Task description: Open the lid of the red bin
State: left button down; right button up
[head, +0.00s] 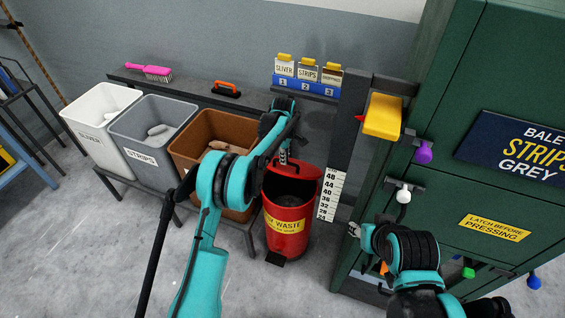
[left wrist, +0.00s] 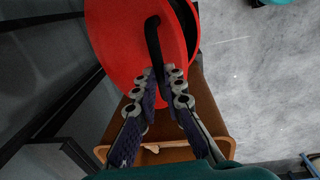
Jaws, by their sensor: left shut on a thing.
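The red bin (head: 286,233) stands on the floor with a yellow waste label on its front. Its red lid (head: 306,174) is tilted up at the back, and the dark inside of the bin shows below it. In the left wrist view the red lid (left wrist: 112,45) fills the upper middle, with a curved black handle (left wrist: 153,38) on it. My left gripper (left wrist: 160,76) is shut on this handle; in the head view it (head: 284,158) reaches down to the lid from above. My right arm is at the lower right; its gripper (head: 354,230) is small and its fingers are unclear.
White, grey and brown bins (head: 198,139) stand on a low rack left of the red bin. A black pedal (head: 276,259) juts from the red bin's foot. A height scale (head: 331,194) and a green press (head: 480,150) stand at right. The front floor is clear.

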pick_arm(q)
jog(key=shift+w+d+f, duration=0.2)
jog(key=shift+w+d, duration=0.05)
jog(key=shift+w, duration=0.05)
jog(key=c, duration=1.6)
grip_release()
jog(key=shift+w, duration=0.1)
jog(key=shift+o, duration=0.2)
jog(key=shift+w+d+f, duration=0.1)
jog(key=shift+w+f, duration=0.2)
jog(key=shift+s+r, duration=0.1)
jog(key=shift+r, duration=0.05)
notch_tip(320, 180, up, 12)
jog(key=s, duration=0.1)
jog(key=shift+a, duration=0.3)
